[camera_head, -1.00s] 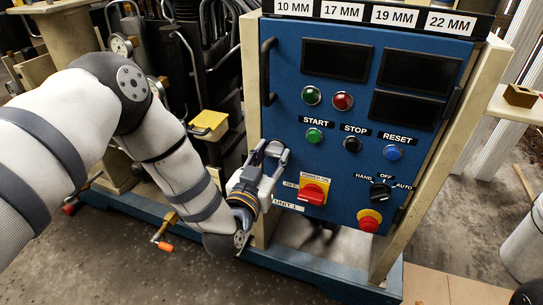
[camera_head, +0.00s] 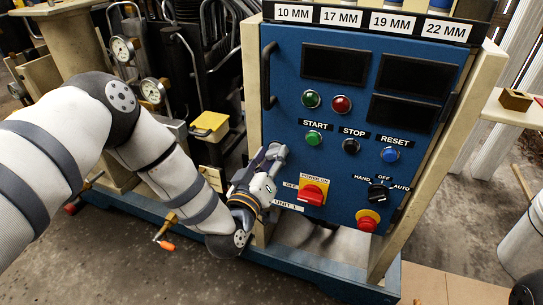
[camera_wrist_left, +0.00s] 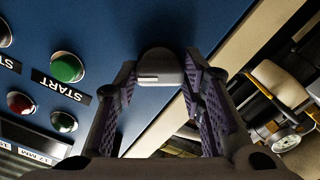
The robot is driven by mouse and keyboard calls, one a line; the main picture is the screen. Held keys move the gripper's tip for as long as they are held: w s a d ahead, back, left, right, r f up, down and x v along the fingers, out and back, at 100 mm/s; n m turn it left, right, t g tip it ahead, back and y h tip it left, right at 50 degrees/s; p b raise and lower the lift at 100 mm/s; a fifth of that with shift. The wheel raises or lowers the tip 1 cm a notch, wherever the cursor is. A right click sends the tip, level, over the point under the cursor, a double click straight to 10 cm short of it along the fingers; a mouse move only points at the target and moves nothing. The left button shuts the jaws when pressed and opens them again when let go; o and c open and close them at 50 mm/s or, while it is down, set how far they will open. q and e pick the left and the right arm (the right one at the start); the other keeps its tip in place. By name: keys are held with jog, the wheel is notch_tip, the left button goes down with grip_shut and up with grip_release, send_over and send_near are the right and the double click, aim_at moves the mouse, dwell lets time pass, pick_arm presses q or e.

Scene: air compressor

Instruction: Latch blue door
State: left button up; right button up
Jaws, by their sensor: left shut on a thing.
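The blue door (camera_head: 330,130) is an upright panel with buttons, switches and dark displays, and it looks flush in its beige frame. A small grey rounded latch (camera_wrist_left: 158,66) is at the door's left edge, below the black handle. My left gripper (camera_head: 271,158) is at this edge, left of the START button. In the left wrist view, the fingers of my left gripper (camera_wrist_left: 160,85) stand on both sides of the latch and hold it. In the head view the gripper mostly hides the latch. My right gripper is not in view.
The red power switch (camera_head: 312,191) on its yellow plate is close to the right of my left gripper. A black handle (camera_head: 267,73) sticks out above it. The beige frame post (camera_head: 252,80) borders the door on the left. Gauges and a yellow box (camera_head: 209,126) are behind my arm.

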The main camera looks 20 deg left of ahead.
pick_arm(q)
jog(key=n, duration=0.5)
jog(key=shift+f+n, duration=0.1)
jog(key=shift+n, duration=0.2)
jog(key=n+b, duration=0.1)
jog(key=n, duration=0.4)
jog(key=shift+n, duration=0.3)
jog(key=o, duration=1.1)
jog(key=shift+o, duration=0.2)
jog(key=s, duration=1.2)
jog(key=shift+a, duration=0.2)
